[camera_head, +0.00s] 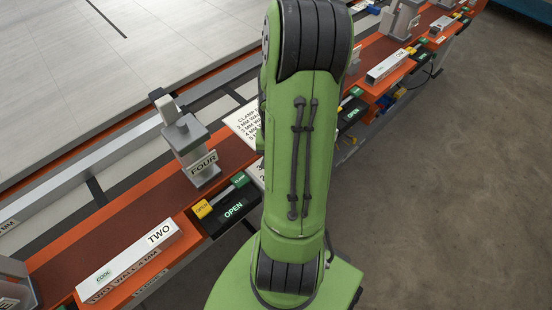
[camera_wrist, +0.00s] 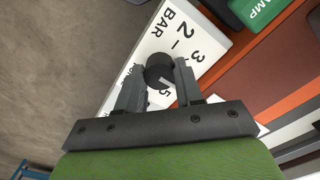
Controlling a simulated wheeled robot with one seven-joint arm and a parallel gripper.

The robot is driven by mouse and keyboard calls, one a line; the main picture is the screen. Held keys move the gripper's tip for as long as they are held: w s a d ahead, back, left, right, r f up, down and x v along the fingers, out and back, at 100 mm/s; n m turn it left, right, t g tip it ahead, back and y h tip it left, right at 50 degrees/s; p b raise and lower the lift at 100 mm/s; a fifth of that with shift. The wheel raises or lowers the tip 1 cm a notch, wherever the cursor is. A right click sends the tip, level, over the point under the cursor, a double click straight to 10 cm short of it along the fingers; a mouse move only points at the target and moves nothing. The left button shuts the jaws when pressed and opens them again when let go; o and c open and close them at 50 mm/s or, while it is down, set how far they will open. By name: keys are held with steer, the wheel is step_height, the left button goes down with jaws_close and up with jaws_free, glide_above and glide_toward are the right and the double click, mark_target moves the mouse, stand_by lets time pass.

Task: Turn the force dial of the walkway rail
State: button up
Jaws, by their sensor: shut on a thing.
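The force dial (camera_wrist: 158,66) is a round black knob on a white plate (camera_wrist: 187,30) printed with BAR and the numbers 2, 3 and 5. A pale mark shows on the knob's lower side, partly between the fingers. My gripper (camera_wrist: 165,72) is shut on the dial, with one grey finger on each side of it. Part of the plate's lettering is hidden behind the fingers. In the head view my green arm hides the gripper and the dial. The walkway rail (camera_head: 140,192) appears to be the orange and brown rail running diagonally past my arm.
A grey clamp marked FOUR (camera_head: 190,140) stands on the rail left of my arm. Beside it are a lit OPEN display (camera_head: 233,210) and a white placard (camera_head: 243,122). A white block marked TWO (camera_head: 128,262) lies nearer. A green CLAMP block (camera_wrist: 258,12) sits near the dial. Floor (camera_head: 450,190) at right is clear.

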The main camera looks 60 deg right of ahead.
steer(key=o, duration=1)
steer(key=shift+o, duration=0.2)
steer(key=shift+r, duration=0.1)
step_height(320, 180, up, 16)
steer(key=p, duration=0.5)
steer(key=shift+f+p, duration=0.25)
steer(key=shift+p, duration=0.1)
